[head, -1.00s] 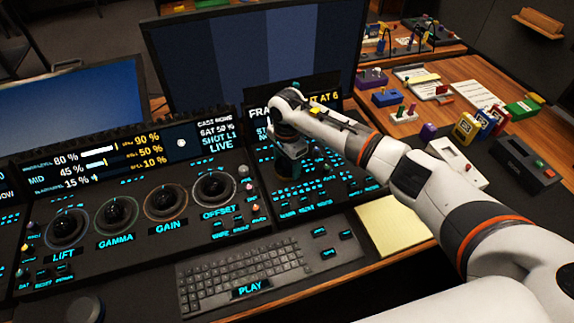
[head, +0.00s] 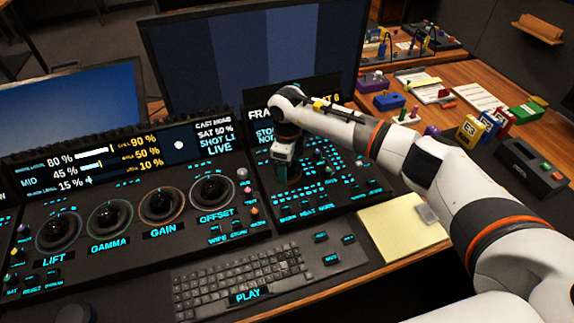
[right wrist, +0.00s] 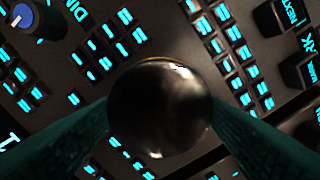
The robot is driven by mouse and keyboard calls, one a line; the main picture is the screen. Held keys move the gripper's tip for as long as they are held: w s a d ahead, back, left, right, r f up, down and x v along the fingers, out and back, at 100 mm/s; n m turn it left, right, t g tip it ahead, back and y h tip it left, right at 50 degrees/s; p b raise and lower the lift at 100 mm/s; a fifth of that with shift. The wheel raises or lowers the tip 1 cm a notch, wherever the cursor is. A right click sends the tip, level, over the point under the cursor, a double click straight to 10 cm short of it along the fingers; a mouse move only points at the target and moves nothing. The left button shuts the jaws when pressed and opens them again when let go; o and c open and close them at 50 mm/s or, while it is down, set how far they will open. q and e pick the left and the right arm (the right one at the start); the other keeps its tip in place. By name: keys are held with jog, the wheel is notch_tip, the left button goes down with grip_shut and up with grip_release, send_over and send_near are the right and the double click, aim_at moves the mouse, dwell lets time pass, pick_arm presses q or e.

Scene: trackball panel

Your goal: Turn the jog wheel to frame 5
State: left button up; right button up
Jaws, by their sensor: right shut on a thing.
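A round, dark, glossy knob (right wrist: 160,108), which I take to be the jog wheel, fills the middle of the right wrist view. The two dark green fingers of my right gripper (right wrist: 160,125) press on it from both sides. In the head view my right gripper (head: 284,172) points down onto the right-hand panel section and hides the knob. The frame display (head: 258,116) above it is partly covered by my arm; "FRA" and a yellow "6" show, but no current frame number is readable. My left gripper is not in view.
Lit keys surround the knob. Several trackballs, such as the offset ball (head: 212,193), stand to the left. A keyboard (head: 240,278) lies in front, with a yellow note pad (head: 403,222) at its right. Small coloured devices stand on the wooden table (head: 482,70).

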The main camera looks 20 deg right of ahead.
jog(key=m, duration=0.4)
jog(key=shift+d+r+m, duration=0.1)
jog(key=shift+m, duration=0.3)
jog(key=shift+w+m, duration=0.1)
jog(key=shift+m, duration=2.4)
jog(key=o, duration=1)
notch_tip(320, 180, up, 12)
jog(key=b, duration=0.1)
